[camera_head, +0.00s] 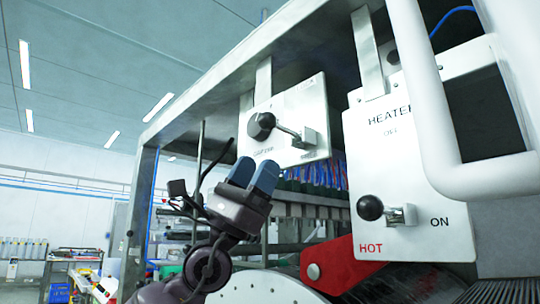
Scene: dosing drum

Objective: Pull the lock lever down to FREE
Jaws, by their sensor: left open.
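A lever with a round black knob (262,126) is mounted on a white plate (285,95) hanging from the metal frame. Its arm (287,132) runs from the knob right and slightly down to a metal bracket (306,138). The small lettering on this plate is too small or hidden to read, so I cannot confirm a FREE mark. My left gripper (256,169) is open and empty, its two blue-grey fingers pointing up just below the plate. In the picture it is below the knob, apart from it. My right gripper is not in view.
A second white panel (420,170) marked HEATER, ON and HOT carries another black-knobbed lever (370,207). A thick white bent bar (430,95) crosses the right side. A red arm (340,262) sits low over the drum. Metal frame posts (144,200) stand left.

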